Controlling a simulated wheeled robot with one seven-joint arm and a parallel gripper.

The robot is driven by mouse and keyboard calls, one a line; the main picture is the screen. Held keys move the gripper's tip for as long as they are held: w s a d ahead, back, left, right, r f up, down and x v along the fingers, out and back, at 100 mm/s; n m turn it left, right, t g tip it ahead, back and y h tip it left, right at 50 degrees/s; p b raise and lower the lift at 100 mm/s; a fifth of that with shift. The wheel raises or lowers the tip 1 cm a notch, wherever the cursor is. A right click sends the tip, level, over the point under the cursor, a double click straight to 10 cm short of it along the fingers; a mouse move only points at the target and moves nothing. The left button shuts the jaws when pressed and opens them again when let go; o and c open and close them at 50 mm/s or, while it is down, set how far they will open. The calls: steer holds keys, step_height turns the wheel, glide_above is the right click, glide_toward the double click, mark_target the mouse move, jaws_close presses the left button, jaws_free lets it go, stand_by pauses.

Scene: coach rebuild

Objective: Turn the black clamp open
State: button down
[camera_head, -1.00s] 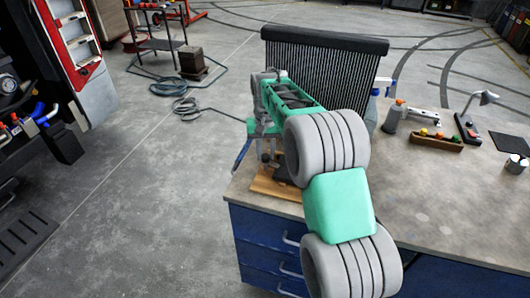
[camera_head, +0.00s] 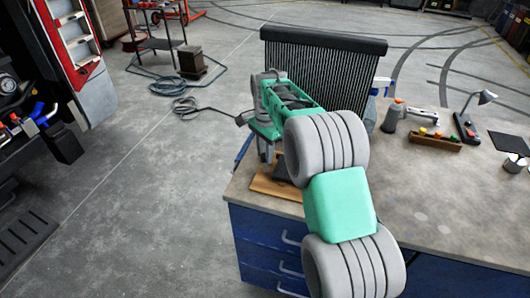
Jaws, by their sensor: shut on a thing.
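My gripper (camera_head: 265,152) is at the far end of my green and grey arm, over the near left corner of the workbench. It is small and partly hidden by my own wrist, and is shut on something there. A dark piece (camera_head: 282,172), which looks like part of the black clamp, shows beside it, just above a wooden board (camera_head: 268,187). My arm hides most of the clamp, so its angle and the exact grip cannot be made out.
A black-topped ribbed panel (camera_head: 325,62) stands upright behind my arm. The workbench (camera_head: 450,195) has clear room on the right. A wooden tray (camera_head: 434,142), an orange-capped tool (camera_head: 393,116), a lamp (camera_head: 485,99) and a cup (camera_head: 514,163) stand toward its back right.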

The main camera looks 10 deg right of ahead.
steer(key=shift+r+m, duration=0.1)
steer(key=shift+m, duration=1.5)
steer(key=c, duration=1.1)
jaws_free()
step_height(320, 180, up, 8)
steer(key=shift+f+b, duration=0.15)
steer(key=shift+b, duration=0.35)
